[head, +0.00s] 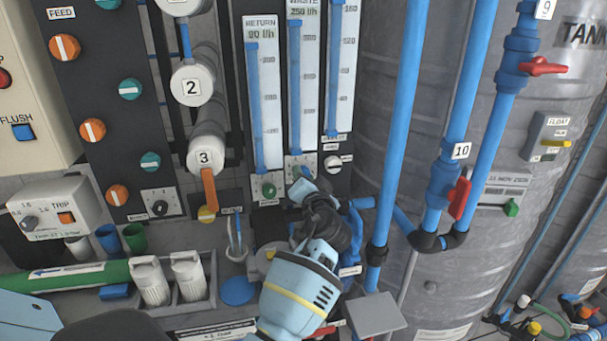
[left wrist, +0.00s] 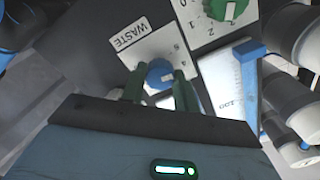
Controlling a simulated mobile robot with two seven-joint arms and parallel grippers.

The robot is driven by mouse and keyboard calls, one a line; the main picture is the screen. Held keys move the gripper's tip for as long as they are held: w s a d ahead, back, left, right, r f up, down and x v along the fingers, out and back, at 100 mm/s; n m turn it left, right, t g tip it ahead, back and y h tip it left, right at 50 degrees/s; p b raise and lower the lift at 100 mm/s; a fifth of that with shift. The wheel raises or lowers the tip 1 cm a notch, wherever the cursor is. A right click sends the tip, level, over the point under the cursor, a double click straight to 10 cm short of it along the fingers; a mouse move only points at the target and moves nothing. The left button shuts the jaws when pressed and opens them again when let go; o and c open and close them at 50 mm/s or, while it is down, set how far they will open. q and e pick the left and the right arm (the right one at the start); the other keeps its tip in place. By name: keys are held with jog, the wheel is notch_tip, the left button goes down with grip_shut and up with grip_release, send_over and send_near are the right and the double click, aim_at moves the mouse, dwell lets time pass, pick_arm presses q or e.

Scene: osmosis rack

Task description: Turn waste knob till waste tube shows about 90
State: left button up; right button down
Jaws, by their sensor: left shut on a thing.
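The waste tube (head: 303,85) is the middle of three upright gauges in the head view. Its header reads about 250 l/h, and its blue column reaches almost to the top. The waste knob (left wrist: 160,74) is blue with a white pointer mark, on a white dial plate labelled WASTE in the left wrist view. My left gripper (left wrist: 160,86) is shut on this knob, one finger on each side. In the head view my left gripper (head: 304,191) reaches up to the panel below the waste tube and largely covers the knob. My right gripper is not in view.
Blue pipes (head: 398,120) with red valve handles (head: 459,197) stand further right.

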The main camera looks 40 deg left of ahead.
pick_arm(q)
jog(key=m+p, duration=0.1)
jog(key=m, duration=0.1)
jog(key=shift+m, duration=0.3)
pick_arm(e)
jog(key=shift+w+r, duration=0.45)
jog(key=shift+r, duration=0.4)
pick_arm(q)
jog(key=o, duration=1)
jog(key=shift+c, duration=0.2)
jog(key=v, duration=0.8)
jog(key=shift+b, duration=0.3)
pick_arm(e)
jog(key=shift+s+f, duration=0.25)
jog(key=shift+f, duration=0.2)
